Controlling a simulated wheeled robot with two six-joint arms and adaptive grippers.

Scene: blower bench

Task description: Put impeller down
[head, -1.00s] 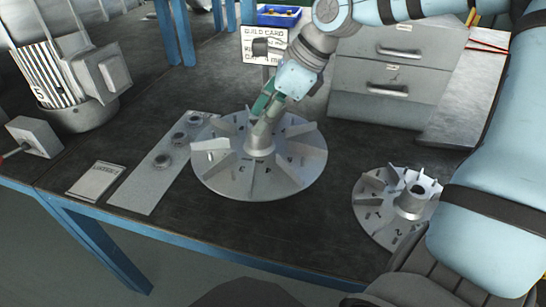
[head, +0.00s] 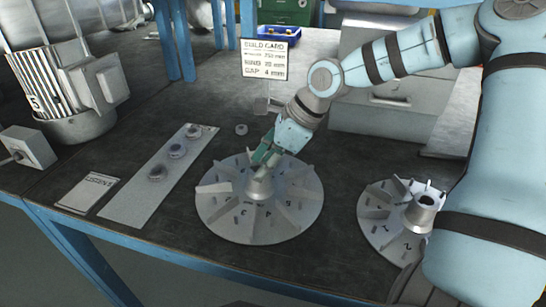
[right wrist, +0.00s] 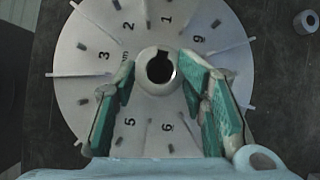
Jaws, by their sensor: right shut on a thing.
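A large grey bladed impeller (head: 238,222) with numbers on its disc is level at the middle of the dark bench. Whether its underside touches the bench cannot be told. My right gripper (head: 262,168) reaches down from the upper right and is shut on its hub. In the right wrist view the green-padded fingers (right wrist: 156,78) stand either side of the hub, and the impeller disc (right wrist: 80,75) spreads beneath them. A smaller impeller (head: 375,226) lies on the bench at right, partly hidden by my arm. My left gripper is not in view.
A strip with several rings (head: 130,203) and a label plate (head: 88,192) lie at left, near a motor (head: 75,85). A loose ring (head: 241,129) sits behind the impeller. A build card (head: 263,60) and drawers (head: 380,108) stand behind. Bench is clear between both impellers.

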